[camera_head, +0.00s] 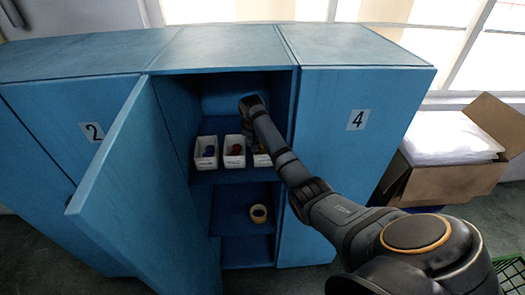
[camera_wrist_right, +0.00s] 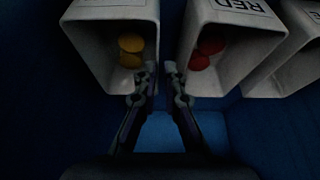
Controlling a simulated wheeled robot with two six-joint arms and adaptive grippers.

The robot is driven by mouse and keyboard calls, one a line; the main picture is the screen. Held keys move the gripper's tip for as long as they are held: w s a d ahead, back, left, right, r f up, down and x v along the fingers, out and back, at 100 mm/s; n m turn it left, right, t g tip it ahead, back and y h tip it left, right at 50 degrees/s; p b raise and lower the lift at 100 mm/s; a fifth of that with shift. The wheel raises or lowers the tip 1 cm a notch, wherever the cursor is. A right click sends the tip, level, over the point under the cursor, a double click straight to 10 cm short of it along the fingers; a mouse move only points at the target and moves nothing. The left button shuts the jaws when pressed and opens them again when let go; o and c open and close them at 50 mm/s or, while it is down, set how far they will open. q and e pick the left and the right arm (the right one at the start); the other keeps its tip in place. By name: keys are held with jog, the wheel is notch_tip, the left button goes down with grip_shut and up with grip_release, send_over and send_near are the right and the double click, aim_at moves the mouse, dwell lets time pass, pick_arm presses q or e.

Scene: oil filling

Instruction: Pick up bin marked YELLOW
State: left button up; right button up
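Three white bins stand in a row on a shelf of the open blue locker. In the head view the bin with blue items (camera_head: 206,153) is left, the bin with red items (camera_head: 234,153) is in the middle, and the right bin (camera_head: 262,160) is partly covered by my right arm. The wrist view shows the bin with yellow items (camera_wrist_right: 97,52), its label unreadable, beside the bin labelled RED (camera_wrist_right: 212,75). My right gripper (camera_wrist_right: 157,73) is open, fingertips apart, at the lower edges of these two bins. Whether a finger touches a bin is unclear. My left gripper is out of view.
The locker door (camera_head: 150,190) stands open on the left. Door 4 (camera_head: 350,150) is closed on the right. A tape roll (camera_head: 259,213) sits on a lower shelf. A cardboard box (camera_head: 450,183) stands at the far right. A third bin (camera_wrist_right: 290,65) edges into the wrist view.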

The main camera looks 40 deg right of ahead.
jog(key=shift+w+d+f+p, duration=0.1)
jog(key=shift+w+f+p, duration=0.05)
jog(key=shift+f+p, duration=0.5)
jog(key=shift+w+d+f+p, duration=0.1)
jog(key=shift+d+f+p, duration=0.05)
jog(key=shift+f+p, duration=0.35)
jog(key=shift+x, duration=1.3)
grip_shut()
pick_arm(q)
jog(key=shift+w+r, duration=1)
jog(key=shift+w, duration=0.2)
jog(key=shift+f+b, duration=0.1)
jog(key=shift+b, duration=0.25)
pick_arm(e)
jog(key=shift+r, duration=0.15)
